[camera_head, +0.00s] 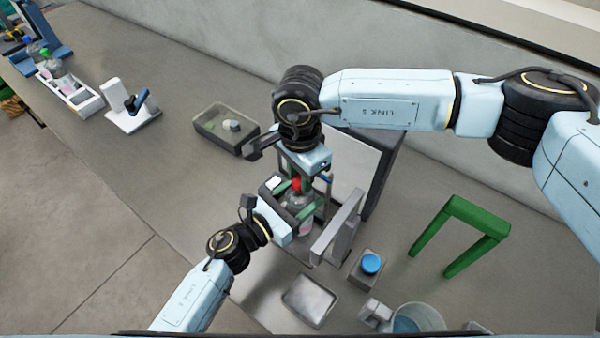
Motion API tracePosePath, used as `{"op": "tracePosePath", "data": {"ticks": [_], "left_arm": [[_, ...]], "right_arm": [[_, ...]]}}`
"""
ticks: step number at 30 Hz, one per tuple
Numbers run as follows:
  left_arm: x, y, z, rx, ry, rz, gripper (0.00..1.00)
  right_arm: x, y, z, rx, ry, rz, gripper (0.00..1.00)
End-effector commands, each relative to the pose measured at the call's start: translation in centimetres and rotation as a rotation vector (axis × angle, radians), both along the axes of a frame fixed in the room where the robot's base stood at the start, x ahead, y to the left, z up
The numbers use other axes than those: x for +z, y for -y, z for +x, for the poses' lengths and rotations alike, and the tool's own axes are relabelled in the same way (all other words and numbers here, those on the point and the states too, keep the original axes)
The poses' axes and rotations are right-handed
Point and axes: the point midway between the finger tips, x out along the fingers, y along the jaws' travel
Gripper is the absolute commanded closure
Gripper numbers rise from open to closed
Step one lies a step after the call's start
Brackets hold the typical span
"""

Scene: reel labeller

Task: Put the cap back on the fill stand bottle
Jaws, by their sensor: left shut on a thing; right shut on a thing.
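A clear bottle (306,228) with a pinkish label stands upright at the middle of the bench, partly hidden by both grippers. A red cap (297,184) is at the bottle's top; whether it is seated on the neck or just above it, I cannot tell. My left gripper (292,215) comes in from the lower left and is shut on the bottle. My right gripper (298,178) reaches down from above and is shut on the red cap. A grey upright stand (338,232) is just right of the bottle.
A grey bin (226,130) with small caps lies behind left. A blue cap (370,263) sits on a grey block. A white crate (75,100) holds bottles far left. The bench's left middle is clear.

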Motion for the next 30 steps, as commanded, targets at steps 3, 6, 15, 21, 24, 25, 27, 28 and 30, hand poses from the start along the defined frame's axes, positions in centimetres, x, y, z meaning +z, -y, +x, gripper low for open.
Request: {"op": "tracePosePath", "data": {"ticks": [3,6,15,21,24,25,27,28,30], "left_arm": [[-0.08,-0.02,-0.03,0.0,-0.001,0.001,1.0],[-0.08,-0.02,-0.03,0.0,-0.001,0.001,1.0],[-0.08,-0.02,-0.03,0.0,-0.001,0.001,1.0],[-0.08,-0.02,-0.02,0.0,-0.002,0.001,1.0],[-0.08,-0.02,-0.02,0.0,-0.001,0.001,1.0],[-0.08,-0.02,-0.02,0.0,-0.001,0.001,1.0],[-0.08,-0.02,-0.02,0.0,-0.001,0.001,1.0],[-0.08,-0.02,-0.02,0.0,-0.001,0.001,1.0],[-0.08,-0.02,-0.02,0.0,-0.001,0.001,1.0]], "right_arm": [[-0.07,0.0,-0.01,-0.23,-0.001,0.002,1.0],[-0.06,-0.01,-0.02,-0.428,-0.002,0.001,1.0],[-0.11,0.0,-0.03,-0.984,-0.001,0.001,1.0],[-0.07,0.01,0.0,-1.021,0.0,0.001,0.72],[-0.07,0.01,0.01,-1.02,0.001,0.0,0.59],[-0.07,0.0,0.0,-1.019,0.001,0.0,0.55],[-0.07,0.01,0.01,-1.019,0.001,0.0,0.48],[-0.07,0.01,0.01,-1.019,0.001,0.0,0.48],[-0.07,0.0,0.0,-1.018,0.0,0.001,0.48]]}}
